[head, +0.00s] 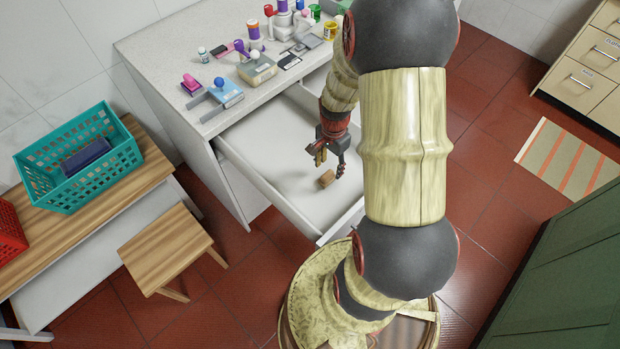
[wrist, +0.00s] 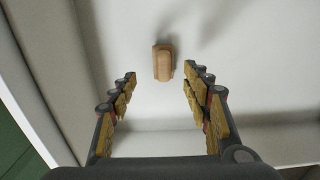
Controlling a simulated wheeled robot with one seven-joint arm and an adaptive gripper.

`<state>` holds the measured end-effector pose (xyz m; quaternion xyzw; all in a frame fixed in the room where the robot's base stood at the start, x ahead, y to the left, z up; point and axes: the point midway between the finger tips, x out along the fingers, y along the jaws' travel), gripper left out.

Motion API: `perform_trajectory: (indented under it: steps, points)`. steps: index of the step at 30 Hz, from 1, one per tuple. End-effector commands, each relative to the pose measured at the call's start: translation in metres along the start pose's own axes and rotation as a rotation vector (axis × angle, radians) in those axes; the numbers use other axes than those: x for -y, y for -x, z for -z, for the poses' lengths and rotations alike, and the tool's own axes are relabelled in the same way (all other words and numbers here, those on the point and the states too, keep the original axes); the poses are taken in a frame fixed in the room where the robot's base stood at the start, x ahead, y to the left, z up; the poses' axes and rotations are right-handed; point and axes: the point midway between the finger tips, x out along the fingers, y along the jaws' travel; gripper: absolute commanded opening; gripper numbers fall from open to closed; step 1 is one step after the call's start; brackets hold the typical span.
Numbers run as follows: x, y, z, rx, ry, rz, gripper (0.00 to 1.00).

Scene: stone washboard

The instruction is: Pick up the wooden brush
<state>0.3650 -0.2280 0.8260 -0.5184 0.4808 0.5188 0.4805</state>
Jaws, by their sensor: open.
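The wooden brush (head: 326,179) is a small tan block lying on the white floor of an open drawer (head: 262,142). In the wrist view the brush (wrist: 163,62) lies ahead of the fingertips, roughly midway between them and upright in the picture. My gripper (head: 331,160) is inside the drawer space, close above the brush in the head view. In the wrist view my gripper (wrist: 160,82) is open, with nothing between its fingers. Whether a fingertip touches the brush cannot be told; a gap shows on both sides.
The drawer's walls surround my gripper. The countertop (head: 150,45) above holds several bottles, boxes and tools. A teal basket (head: 105,172) stands on a wooden bench at left, beside a wooden stool (head: 165,248). A green cabinet (head: 565,275) stands at right.

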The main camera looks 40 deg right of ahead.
Motion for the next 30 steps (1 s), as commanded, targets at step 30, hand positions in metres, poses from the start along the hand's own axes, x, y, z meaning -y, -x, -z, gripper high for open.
perform_trajectory:
  steps: [30]
  points:
    - [0.007, -0.074, 0.0, 0.0, 0.002, 0.0, 0.43]
